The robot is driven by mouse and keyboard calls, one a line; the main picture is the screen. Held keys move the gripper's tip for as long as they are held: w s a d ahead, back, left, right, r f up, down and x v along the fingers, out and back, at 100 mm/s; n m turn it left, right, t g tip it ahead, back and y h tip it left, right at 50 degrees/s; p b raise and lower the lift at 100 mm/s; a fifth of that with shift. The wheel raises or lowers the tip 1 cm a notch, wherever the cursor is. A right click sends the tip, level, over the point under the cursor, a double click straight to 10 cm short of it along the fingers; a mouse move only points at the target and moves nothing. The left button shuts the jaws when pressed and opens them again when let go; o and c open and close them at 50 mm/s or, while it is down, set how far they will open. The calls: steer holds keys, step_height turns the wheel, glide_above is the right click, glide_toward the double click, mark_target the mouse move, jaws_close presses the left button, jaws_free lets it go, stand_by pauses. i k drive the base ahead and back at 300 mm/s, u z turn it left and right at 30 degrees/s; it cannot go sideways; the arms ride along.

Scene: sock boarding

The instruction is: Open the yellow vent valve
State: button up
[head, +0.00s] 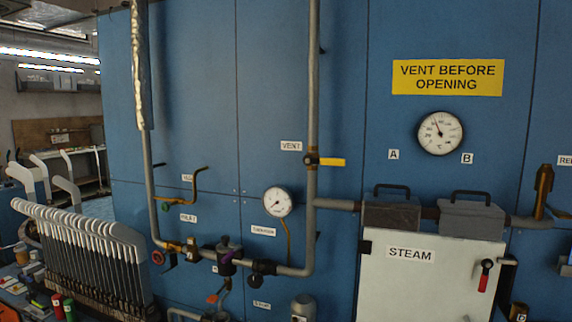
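The yellow vent valve handle (331,162) is in the head view, right of the VENT label (291,146). It is a short yellow lever on a dark and brass valve body, mounted on a vertical grey pipe (313,90). The lever points to the right, roughly horizontal, across the line of the pipe. Nothing touches it. My gripper is not in view.
A steam door (400,290) with a red-handled lever (485,276) is at lower right. Gauges (440,132) (278,202) sit on the blue wall. Other pipes and valves (228,255) run below. A rack of white-topped sock boards (85,245) stands at left.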

mark_target(309, 160)
steer(key=k, duration=0.5)
steer(key=u, duration=1.55)
steer(key=i, duration=0.4)
steer(key=z, duration=0.05)
